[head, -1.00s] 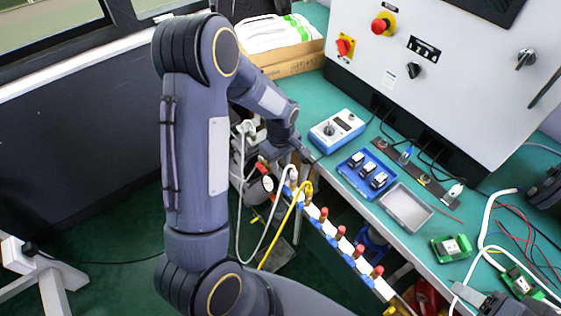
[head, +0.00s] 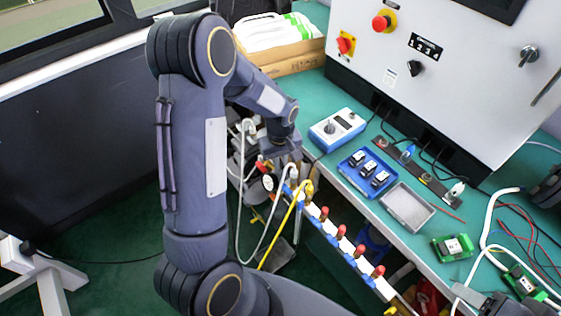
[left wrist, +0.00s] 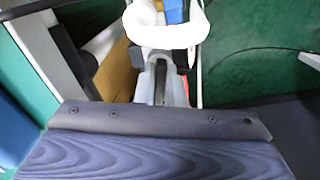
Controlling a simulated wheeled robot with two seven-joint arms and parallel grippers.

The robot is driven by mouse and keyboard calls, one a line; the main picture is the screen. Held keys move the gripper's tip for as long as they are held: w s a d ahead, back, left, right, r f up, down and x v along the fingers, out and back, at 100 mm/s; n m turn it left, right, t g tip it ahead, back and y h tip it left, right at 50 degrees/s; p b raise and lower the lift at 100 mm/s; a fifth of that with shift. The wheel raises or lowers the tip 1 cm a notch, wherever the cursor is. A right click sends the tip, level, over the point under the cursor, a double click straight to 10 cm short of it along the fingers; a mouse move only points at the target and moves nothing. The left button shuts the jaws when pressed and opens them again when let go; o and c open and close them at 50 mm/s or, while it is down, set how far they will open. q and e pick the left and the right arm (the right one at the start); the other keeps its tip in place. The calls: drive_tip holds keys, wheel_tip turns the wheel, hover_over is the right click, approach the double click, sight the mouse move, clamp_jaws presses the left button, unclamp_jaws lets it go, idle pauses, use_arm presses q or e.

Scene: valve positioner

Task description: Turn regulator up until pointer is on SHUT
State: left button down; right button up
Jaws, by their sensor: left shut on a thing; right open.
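A small round white gauge (head: 269,182) faces up beside the bench's front edge in the head view. Its pointer and any SHUT mark are too small to read. Red fittings (head: 262,166) sit just above it. My left gripper (head: 283,158) reaches down over the bench edge, close above the gauge. It is shut, apparently on the regulator's knob, which its own body mostly hides. In the left wrist view its dark fingers (left wrist: 162,60) close around a pale grey part below a white hose (left wrist: 165,30). A dark grey part at the lower right appears to be my right gripper (head: 480,303), open.
White and yellow hoses (head: 293,215) hang beside the gauge. A rail with several red-capped fittings (head: 340,232) runs along the bench front. A blue-white box (head: 336,130), a blue tray (head: 347,178) and a grey tray (head: 425,213) lie on the green bench.

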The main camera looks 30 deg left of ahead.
use_arm(q)
drive_tip(key=m, duration=0.4)
drive_tip(key=shift+a+b, duration=0.1)
drive_tip(key=shift+b, duration=0.3)
drive_tip(key=shift+m, duration=2.2)
drive_tip(key=c, duration=1.5)
unclamp_jaws()
drive_tip(key=shift+s, duration=0.1)
wheel_tip(320, 180, up, 8)
drive_tip(key=shift+f, duration=0.25)
drive_tip(key=shift+r, duration=0.15)
